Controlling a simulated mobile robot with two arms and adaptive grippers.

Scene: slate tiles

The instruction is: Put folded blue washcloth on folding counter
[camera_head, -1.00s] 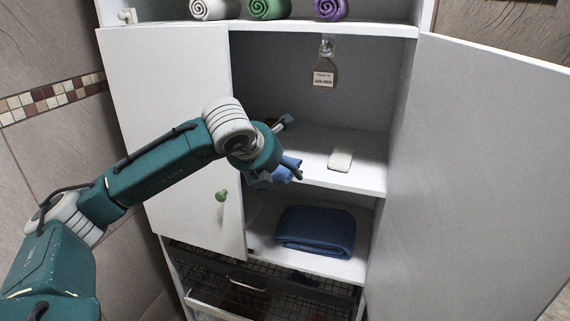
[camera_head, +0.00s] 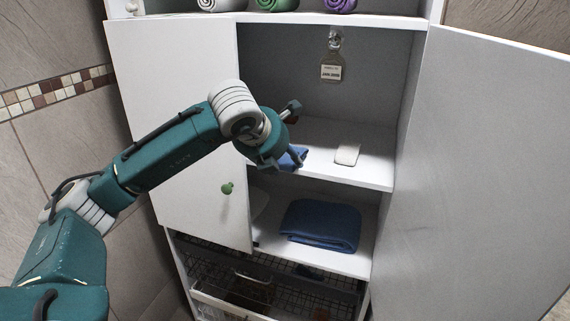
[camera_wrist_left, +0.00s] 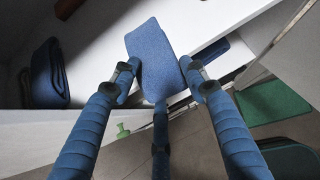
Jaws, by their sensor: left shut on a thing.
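A small folded blue washcloth (camera_head: 292,157) shows beside my left gripper (camera_head: 296,136) in the head view, in front of the cabinet's middle shelf and partly covered by the gripper. In the left wrist view my left gripper (camera_wrist_left: 159,70) is shut on the washcloth (camera_wrist_left: 152,48), which sticks out beyond the fingertips. A darker folded blue cloth (camera_wrist_left: 42,76) lies on a white surface at the left of that view. I cannot make out a folding counter in these frames. My right gripper is not in view.
A larger folded blue towel (camera_head: 321,224) lies on the lower shelf. A white bar (camera_head: 347,154) sits on the middle shelf (camera_head: 372,174). The left door (camera_head: 180,120) with a green knob (camera_head: 227,188) is beside my arm. The right door (camera_head: 480,170) stands open. Wire baskets (camera_head: 270,280) are below.

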